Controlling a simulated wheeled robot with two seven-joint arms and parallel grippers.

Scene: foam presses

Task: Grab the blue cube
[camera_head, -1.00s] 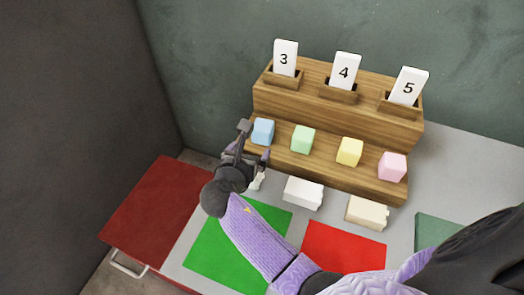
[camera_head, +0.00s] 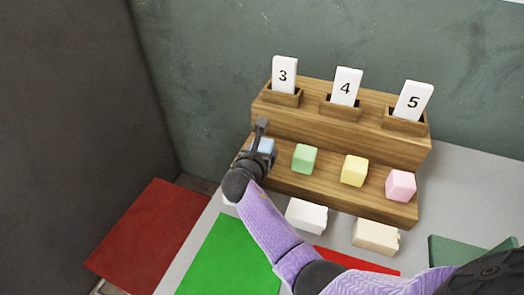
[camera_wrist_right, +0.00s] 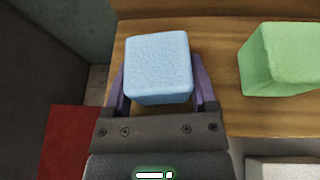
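The pale blue cube (camera_wrist_right: 158,66) sits at the left end of the lower wooden step. In the head view, the blue cube (camera_head: 266,145) is partly hidden by my right gripper (camera_head: 262,143). In the right wrist view, the purple fingers of my right gripper (camera_wrist_right: 160,88) stand spread on either side of the cube's near part. I cannot tell whether they touch it. My left gripper is not in view.
A green cube (camera_head: 304,158), a yellow cube (camera_head: 354,170) and a pink cube (camera_head: 400,185) stand along the same step (camera_head: 329,180). Number cards stand on the upper step behind. White (camera_head: 306,216) and cream (camera_head: 376,236) blocks lie in front.

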